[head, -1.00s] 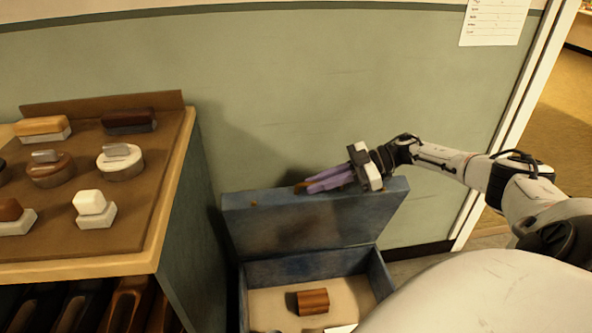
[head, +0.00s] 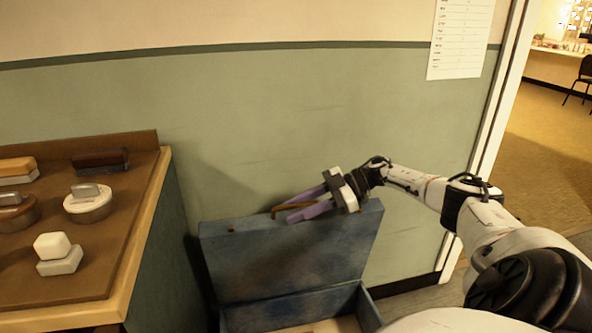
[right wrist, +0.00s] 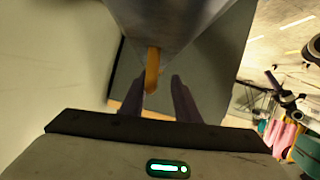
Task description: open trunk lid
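The blue trunk (head: 366,311) stands on the floor against the green wall, its lower part cut off by the frame. Its lid (head: 290,258) is raised and stands nearly upright, inner face towards me. My right gripper (head: 305,205) is at the lid's top edge. Its two purple fingers are apart, one on each side of a brown strap (head: 282,211). In the right wrist view the strap (right wrist: 152,70) shows as an orange-brown tab between the fingertips, with gaps visible beside it. My left gripper is out of view.
A wooden counter (head: 150,225) with several brushes and blocks stands close to the trunk's left. The wall is right behind the lid. A doorway with open floor (head: 545,130) is at the right. A paper list (head: 460,38) hangs on the wall.

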